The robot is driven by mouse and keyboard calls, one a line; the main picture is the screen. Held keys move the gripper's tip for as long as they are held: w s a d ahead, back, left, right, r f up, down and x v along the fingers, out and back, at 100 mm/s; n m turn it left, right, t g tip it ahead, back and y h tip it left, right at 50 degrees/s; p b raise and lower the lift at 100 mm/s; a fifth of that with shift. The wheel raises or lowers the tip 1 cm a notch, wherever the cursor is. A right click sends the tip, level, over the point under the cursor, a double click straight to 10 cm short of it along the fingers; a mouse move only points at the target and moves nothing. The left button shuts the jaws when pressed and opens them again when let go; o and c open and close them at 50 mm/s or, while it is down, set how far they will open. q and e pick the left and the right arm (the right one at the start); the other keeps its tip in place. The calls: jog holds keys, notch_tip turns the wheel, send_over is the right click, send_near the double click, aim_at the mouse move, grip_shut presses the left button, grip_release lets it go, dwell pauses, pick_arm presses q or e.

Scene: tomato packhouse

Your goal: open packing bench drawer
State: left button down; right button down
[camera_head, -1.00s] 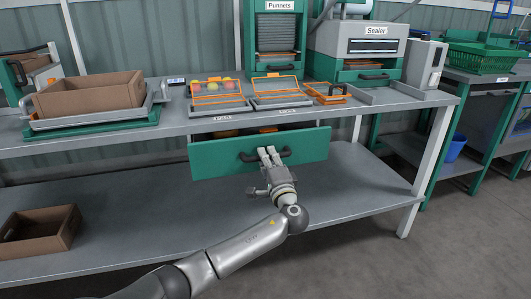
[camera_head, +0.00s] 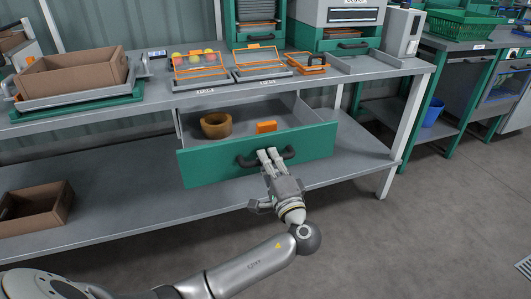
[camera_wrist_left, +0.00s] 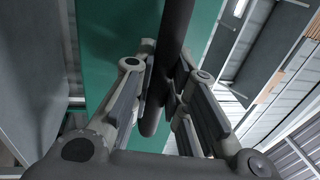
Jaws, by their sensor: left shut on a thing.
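The packing bench drawer (camera_head: 215,165) has a green front and grey inner walls, and it stands well out from under the bench top. A tan ring-shaped roll (camera_head: 216,125) and a small orange item (camera_head: 266,127) lie inside it. My left gripper (camera_head: 268,156) is shut on the dark drawer handle (camera_head: 287,153) at the middle of the front. In the left wrist view the handle (camera_wrist_left: 174,40) runs between the two fingers (camera_wrist_left: 160,85), with the green drawer front (camera_wrist_left: 110,40) behind. My right gripper does not show.
The bench top (camera_head: 215,97) carries a brown box (camera_head: 72,76) on a scale and punnets with orange rims (camera_head: 200,66). Another brown box (camera_head: 35,212) sits on the lower shelf (camera_head: 120,205). The floor in front is clear. A blue bucket (camera_head: 432,112) stands at right.

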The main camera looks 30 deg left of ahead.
pick_arm(q)
jog(key=shift+s+d, duration=0.1)
jog(key=shift+d, duration=0.05)
jog(key=c, duration=1.4)
grip_release()
jog(key=v, duration=1.2)
jog(key=shift+f, duration=0.1)
